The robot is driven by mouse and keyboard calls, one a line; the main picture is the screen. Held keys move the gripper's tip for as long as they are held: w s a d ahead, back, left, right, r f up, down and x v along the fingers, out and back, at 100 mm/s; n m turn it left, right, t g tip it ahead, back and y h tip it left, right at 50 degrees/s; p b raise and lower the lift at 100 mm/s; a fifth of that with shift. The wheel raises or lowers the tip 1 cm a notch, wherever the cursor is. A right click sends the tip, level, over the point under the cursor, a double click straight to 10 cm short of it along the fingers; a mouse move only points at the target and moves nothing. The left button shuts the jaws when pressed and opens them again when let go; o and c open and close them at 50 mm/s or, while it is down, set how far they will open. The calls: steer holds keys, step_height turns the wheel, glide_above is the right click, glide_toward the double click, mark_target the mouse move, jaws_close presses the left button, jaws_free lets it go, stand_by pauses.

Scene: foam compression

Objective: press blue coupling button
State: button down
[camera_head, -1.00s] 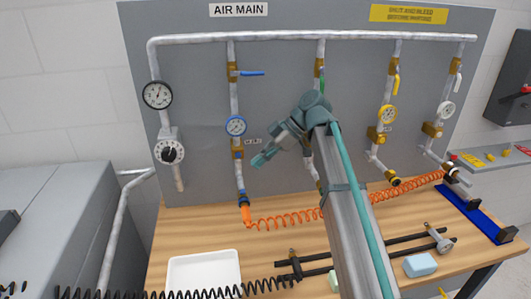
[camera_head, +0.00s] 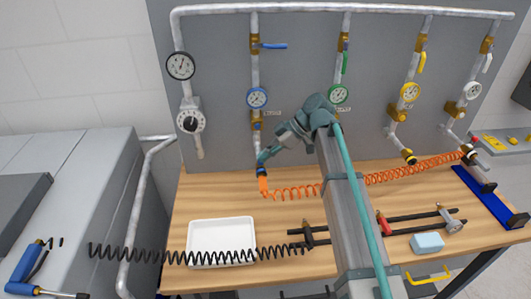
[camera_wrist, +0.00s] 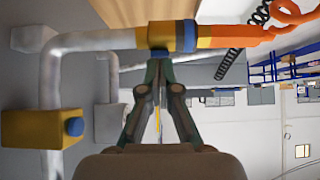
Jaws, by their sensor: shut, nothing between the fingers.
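The blue coupling (camera_head: 261,170) hangs at the lower end of the blue-gauge drop line, with the orange coiled hose (camera_head: 290,192) running from it. In the wrist view the coupling shows a brass body, a blue collar (camera_wrist: 185,36) and the orange hose end (camera_wrist: 222,36). A small blue patch (camera_wrist: 159,53) shows on the brass body, just at my fingertips. My gripper (camera_wrist: 158,66) is shut and empty, its tips at or very near that patch. Contact cannot be told. In the head view my gripper (camera_head: 264,156) is beside the coupling's upper part.
A brass valve with a blue knob (camera_wrist: 74,127) is on the same pipe. The blue gauge (camera_head: 257,97) is above. Below on the bench are a white tray (camera_head: 221,222) and a black coiled hose (camera_head: 175,255). Other drop lines stand to the right.

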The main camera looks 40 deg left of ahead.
steer(key=shift+f+b, duration=0.75)
steer(key=shift+b, duration=0.2)
steer(key=shift+s+d+f, duration=0.15)
steer(key=shift+d+f, duration=0.05)
steer(key=shift+f, duration=0.15)
steer(key=shift+d, duration=0.1)
steer(key=shift+r, duration=0.55)
steer(key=s+a+r+b+v, duration=0.1)
steer(key=a+r+b+v, duration=0.1)
steer(key=v, duration=1)
steer(key=shift+w+d+r+b, duration=0.15)
steer(key=shift+d+r+b, duration=0.1)
steer(key=shift+r+b, duration=0.2)
